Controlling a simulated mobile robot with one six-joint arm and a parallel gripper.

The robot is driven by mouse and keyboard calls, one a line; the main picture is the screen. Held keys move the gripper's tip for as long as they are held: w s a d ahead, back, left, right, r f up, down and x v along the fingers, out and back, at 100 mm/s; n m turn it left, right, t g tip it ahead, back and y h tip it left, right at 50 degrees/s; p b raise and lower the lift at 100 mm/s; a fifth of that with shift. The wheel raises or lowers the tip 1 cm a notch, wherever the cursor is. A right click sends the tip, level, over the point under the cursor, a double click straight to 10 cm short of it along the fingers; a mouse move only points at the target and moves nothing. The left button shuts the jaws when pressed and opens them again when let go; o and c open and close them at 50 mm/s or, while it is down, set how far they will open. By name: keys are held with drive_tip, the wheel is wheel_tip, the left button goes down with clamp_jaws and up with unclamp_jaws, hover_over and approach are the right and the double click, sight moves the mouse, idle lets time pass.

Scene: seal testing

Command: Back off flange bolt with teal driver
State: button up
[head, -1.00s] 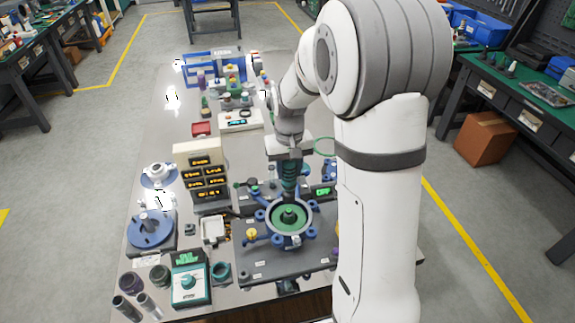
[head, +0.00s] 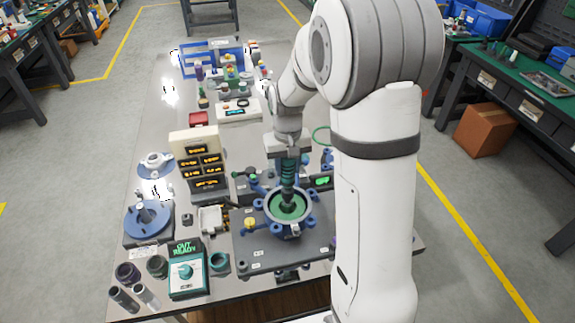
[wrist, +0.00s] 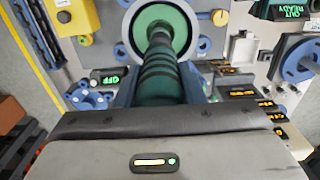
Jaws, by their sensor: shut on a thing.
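My gripper (head: 288,158) is shut on the teal driver (head: 288,178), which has dark bands and hangs upright below the jaws. In the wrist view the driver (wrist: 158,75) runs from between the jaws toward the green disc. Its lower end is over the middle of the round flange (head: 270,216), a pale ring with a green face and blue lugs around it. The flange bolt is hidden behind the driver's end, so I cannot tell whether they touch.
A dark fixture plate (head: 262,260) carries the flange. A cream display tower (head: 190,143), a blue round fixture (head: 148,228) and a teal dial box (head: 186,283) stand to the left. A small green-lit display (head: 322,181) is close on the right.

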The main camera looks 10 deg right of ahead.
drive_tip(key=shift+f+b, duration=0.75)
drive_tip(key=shift+f, duration=0.2)
idle(0.7)
drive_tip(key=shift+s+f, duration=0.15)
drive_tip(key=shift+s, duration=0.05)
idle(1.2)
drive_tip(key=shift+w+r, duration=0.1)
drive_tip(key=shift+r, duration=0.35)
idle(2.7)
drive_tip(key=shift+w+r, duration=0.1)
drive_tip(key=shift+r, duration=0.25)
drive_tip(key=shift+r+p, duration=1.5)
drive_tip(key=shift+r, duration=0.7)
